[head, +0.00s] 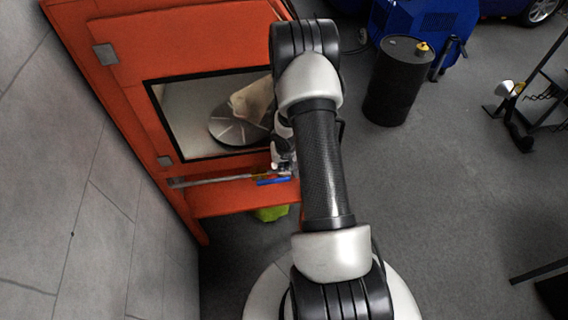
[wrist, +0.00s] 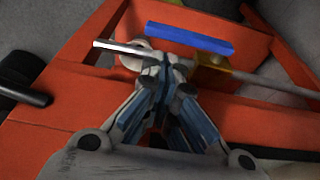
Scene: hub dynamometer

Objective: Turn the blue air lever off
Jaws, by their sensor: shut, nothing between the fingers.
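The blue air lever (wrist: 190,39) shows in the wrist view as a flat blue bar beyond a silver pipe (wrist: 125,47). The bar runs nearly along the pipe, at a slight angle to it. In the head view the blue lever (head: 272,181) is small, just below the pipe at the front of the orange cabinet. My gripper (wrist: 172,62) is shut and empty. Its fingertips are at the pipe in the picture, just short of the lever; I cannot tell whether they touch. In the head view my arm partly hides the gripper.
The orange cabinet (head: 130,110) has a window with a round disc (head: 235,128) behind it. A brass-coloured fitting (wrist: 215,70) sits on the pipe. A black drum (head: 395,85) stands at the back right. Grey floor (head: 460,200) to the right is open.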

